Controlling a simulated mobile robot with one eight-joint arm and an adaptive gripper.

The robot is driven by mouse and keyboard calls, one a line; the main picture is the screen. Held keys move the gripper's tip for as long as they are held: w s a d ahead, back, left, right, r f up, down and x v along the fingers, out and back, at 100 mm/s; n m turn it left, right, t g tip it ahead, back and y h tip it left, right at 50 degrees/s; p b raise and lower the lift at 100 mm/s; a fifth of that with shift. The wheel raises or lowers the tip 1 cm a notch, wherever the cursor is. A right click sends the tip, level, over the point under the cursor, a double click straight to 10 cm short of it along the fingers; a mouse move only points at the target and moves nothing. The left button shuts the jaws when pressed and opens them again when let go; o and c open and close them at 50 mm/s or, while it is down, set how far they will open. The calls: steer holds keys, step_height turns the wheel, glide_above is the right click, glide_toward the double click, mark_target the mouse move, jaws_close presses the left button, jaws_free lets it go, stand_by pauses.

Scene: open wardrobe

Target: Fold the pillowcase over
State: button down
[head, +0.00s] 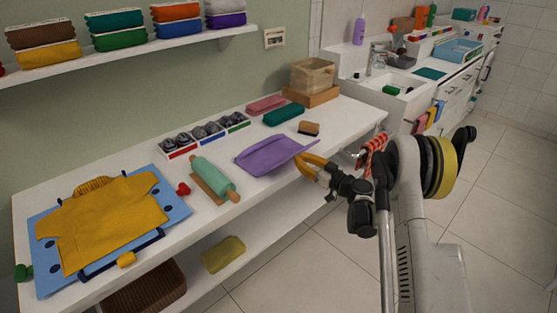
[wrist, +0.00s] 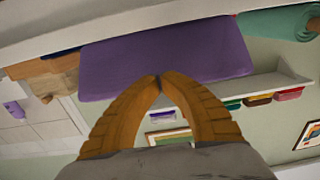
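The purple pillowcase (head: 268,156) lies on the white table, right of the rolling pin. Its right edge rises towards my gripper (head: 303,166), which is at the table's front edge. In the wrist view, the pillowcase (wrist: 165,55) spreads wide across the upper middle. There my gripper's orange fingers (wrist: 158,80) meet at their tips against the cloth's near edge. The fingers look shut on that edge. How much cloth is between the tips is hidden.
A green rolling pin (head: 213,176) lies on a board to the left. A brown-and-tan brush (head: 309,129) and a folded teal cloth (head: 284,115) lie behind the pillowcase. A yellow shirt (head: 105,220) lies on a blue board (head: 177,207) at the left. Bare tabletop surrounds the pillowcase.

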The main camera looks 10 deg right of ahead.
steer(key=shift+w+a+r, duration=0.55)
steer(key=shift+w+r, duration=0.1)
steer(key=shift+r, duration=0.1)
steer(key=shift+w+a+r, duration=0.35)
steer(key=shift+w+a, duration=0.05)
steer(key=shift+w, duration=0.1)
steer(key=shift+w+a+r, duration=0.3)
steer(key=shift+w+a, duration=0.05)
steer(key=shift+w, duration=0.15)
steer(key=shift+r+b+x, duration=0.2)
steer(key=shift+b+x, duration=0.1)
steer(key=shift+x, duration=0.95)
steer(key=shift+b+x, duration=0.5)
steer(key=shift+x, duration=1)
steer(key=shift+f, duration=0.15)
steer(key=shift+s+d, duration=0.1)
steer(key=shift+s+d+r+p, duration=0.35)
steer(key=shift+s+d+r, duration=0.25)
steer(key=shift+r, duration=0.25)
steer(key=shift+s+d+r+p, duration=0.3)
steer(key=shift+s+d+r, duration=0.05)
steer(key=shift+s+r, duration=0.4)
steer(key=shift+s+d+r+p, duration=0.35)
steer(key=shift+s+d+r, duration=0.2)
steer(key=shift+r, duration=0.35)
